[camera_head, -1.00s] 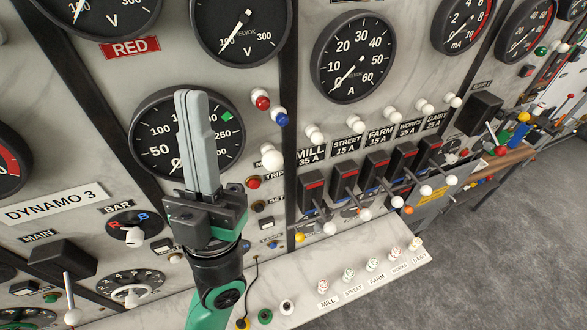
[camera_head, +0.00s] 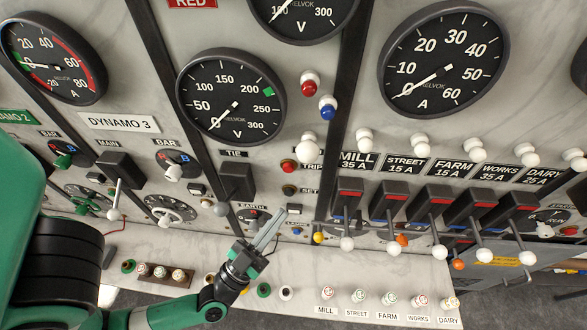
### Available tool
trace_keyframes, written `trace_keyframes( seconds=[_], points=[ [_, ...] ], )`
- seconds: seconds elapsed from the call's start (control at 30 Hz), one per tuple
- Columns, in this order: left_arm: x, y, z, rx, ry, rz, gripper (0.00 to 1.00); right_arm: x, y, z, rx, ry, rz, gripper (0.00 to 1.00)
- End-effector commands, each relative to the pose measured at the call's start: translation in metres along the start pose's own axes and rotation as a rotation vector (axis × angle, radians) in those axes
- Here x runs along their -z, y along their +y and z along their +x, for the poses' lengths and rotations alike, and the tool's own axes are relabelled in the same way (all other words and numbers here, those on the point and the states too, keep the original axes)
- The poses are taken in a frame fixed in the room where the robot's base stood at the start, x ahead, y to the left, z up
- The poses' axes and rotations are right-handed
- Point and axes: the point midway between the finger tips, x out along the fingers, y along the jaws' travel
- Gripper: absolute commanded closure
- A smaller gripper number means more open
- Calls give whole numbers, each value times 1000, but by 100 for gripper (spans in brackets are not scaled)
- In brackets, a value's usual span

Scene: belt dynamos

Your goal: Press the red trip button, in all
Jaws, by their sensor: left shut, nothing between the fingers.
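The red trip button (camera_head: 288,166) sits on the panel left of its TRIP label (camera_head: 311,167), below a white knob. It is in plain view and uncovered. My left gripper (camera_head: 281,215) is below it, in front of the panel's lower part. Its fingers are shut and empty, tilted up and to the right. In the picture the fingertips are a little below the dark SET button (camera_head: 289,190) and apart from the trip button; how far they are from the panel I cannot tell. My right gripper is not in view.
A black switch box with a lever (camera_head: 236,180) stands out left of the button. Several breaker switches (camera_head: 345,196) with white-knobbed levers jut out on the right. A voltmeter (camera_head: 231,97) is above left.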

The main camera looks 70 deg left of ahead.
Motion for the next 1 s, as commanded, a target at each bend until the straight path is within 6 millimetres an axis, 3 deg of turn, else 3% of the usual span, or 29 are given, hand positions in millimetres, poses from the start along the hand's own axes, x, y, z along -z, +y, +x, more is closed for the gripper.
trace_keyframes(
  seconds=[0.27, 0.47, 0.67, 1.0],
  points=[
    [0, 0, 1, 1, 2, -1, 100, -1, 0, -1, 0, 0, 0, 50],
    [-7, -3, 6, 4, 14, -6, 100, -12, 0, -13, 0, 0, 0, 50],
    [-23, -18, 20, 13, 4, 7, 100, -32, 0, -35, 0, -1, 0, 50],
    [-38, -38, 54, 2, 8, 4, 100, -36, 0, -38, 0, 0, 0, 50]
  ],
)
